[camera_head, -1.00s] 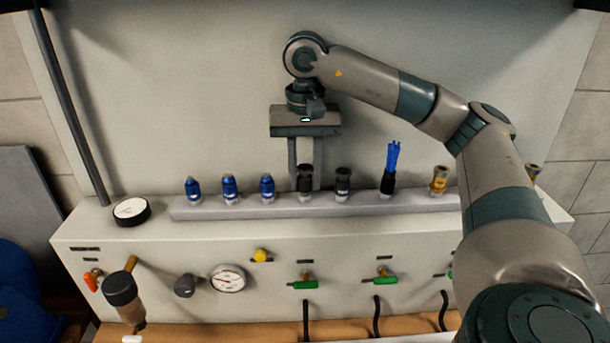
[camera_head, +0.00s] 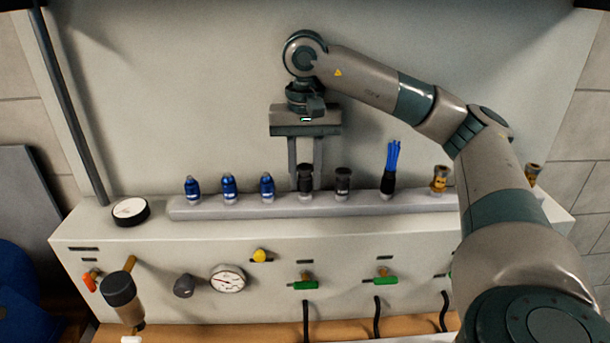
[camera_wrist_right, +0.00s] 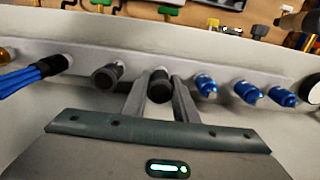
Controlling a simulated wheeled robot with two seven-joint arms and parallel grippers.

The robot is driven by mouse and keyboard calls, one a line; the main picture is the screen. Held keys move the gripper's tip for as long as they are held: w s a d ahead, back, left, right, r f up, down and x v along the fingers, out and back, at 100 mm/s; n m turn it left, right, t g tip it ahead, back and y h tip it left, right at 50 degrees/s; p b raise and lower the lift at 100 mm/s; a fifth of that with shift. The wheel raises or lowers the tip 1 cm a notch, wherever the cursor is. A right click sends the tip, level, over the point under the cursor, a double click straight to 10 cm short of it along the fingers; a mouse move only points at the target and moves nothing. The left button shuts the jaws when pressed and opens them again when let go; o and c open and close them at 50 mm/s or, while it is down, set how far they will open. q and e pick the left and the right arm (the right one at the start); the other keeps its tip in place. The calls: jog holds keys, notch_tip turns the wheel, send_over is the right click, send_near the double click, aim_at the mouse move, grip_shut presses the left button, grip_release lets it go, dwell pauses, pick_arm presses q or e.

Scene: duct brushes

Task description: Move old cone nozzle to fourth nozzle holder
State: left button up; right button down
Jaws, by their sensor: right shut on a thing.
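A row of nozzles and brushes stands on the long pale holder rail (camera_head: 240,211) on top of the panel. My right gripper (camera_head: 305,186) points down at the fourth place from the left, shut on a dark nozzle (camera_head: 305,175). The nozzle is upright at the rail; I cannot tell if it is fully seated. In the right wrist view the two fingers flank this dark nozzle (camera_wrist_right: 160,86). A similar dark nozzle (camera_head: 343,182) stands just to its right. Neither is labelled, so I cannot read which is the old cone nozzle. My left gripper is out of view.
Blue nozzles (camera_head: 229,188) fill the left places. A brush with blue bristles (camera_head: 390,167) and brass-coloured nozzles (camera_head: 439,178) stand to the right. A round gauge (camera_head: 130,211) lies left of the rail. Green valves (camera_head: 305,285) sit on the front panel.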

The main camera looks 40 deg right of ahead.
aim_at(305, 167)
jog(key=shift+f+b, duration=0.45)
jog(key=shift+f, duration=0.1)
dwell(0.5)
jog(key=c, duration=1.3)
grip_release()
jog(key=shift+c, duration=0.2)
jog(key=shift+r, duration=0.15)
jog(key=shift+r, duration=0.5)
jog(key=shift+r+p, duration=1.1)
jog(key=shift+r, duration=4.3)
jog(key=shift+f, duration=0.1)
